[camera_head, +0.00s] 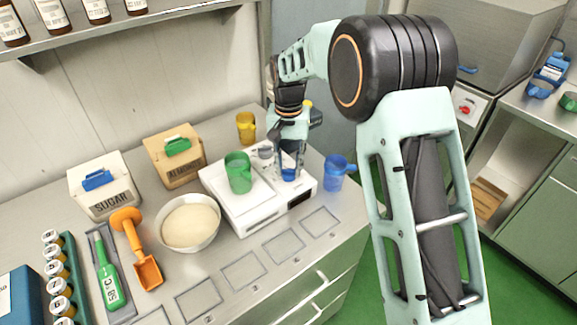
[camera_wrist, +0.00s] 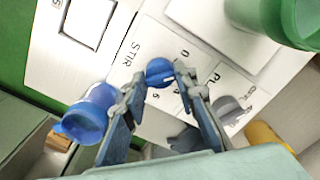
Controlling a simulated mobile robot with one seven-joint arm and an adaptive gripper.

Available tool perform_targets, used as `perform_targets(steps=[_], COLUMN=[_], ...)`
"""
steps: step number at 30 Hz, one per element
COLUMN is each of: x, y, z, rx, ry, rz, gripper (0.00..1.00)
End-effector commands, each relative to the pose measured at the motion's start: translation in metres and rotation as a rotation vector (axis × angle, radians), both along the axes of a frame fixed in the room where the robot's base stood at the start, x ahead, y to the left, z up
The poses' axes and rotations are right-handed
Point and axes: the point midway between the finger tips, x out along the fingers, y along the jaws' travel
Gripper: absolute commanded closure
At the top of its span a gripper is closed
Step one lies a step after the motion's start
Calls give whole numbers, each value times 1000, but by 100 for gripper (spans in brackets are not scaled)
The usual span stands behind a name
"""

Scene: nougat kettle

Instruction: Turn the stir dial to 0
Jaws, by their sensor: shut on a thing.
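The stir dial (camera_wrist: 159,72) is a round blue knob on the white panel beside the printed word STIR, with a 0 printed near it. It also shows in the head view as a small blue spot (camera_head: 288,175) at the front right of the white device (camera_head: 242,214). My gripper (camera_wrist: 160,80) is shut on the stir dial, with one finger on each side of it. In the head view my gripper (camera_head: 289,170) reaches down to the dial from above. I cannot tell which number the dial points at.
A grey dial (camera_wrist: 229,109) sits beside the stir dial. A green cup (camera_head: 239,178) stands on the device, close to my gripper. A blue cup (camera_head: 336,176) stands right of the device, a yellow cup (camera_head: 246,127) behind it. A white bowl (camera_head: 190,243) is to the left.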

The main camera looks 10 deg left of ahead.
Motion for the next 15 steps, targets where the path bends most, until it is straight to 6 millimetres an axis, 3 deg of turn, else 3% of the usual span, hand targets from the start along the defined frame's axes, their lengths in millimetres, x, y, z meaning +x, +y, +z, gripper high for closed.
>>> perform_targets(steps=[15], x=[1], y=[0], z=[1], rx=[1], ry=[-1], rz=[330], gripper=[98])
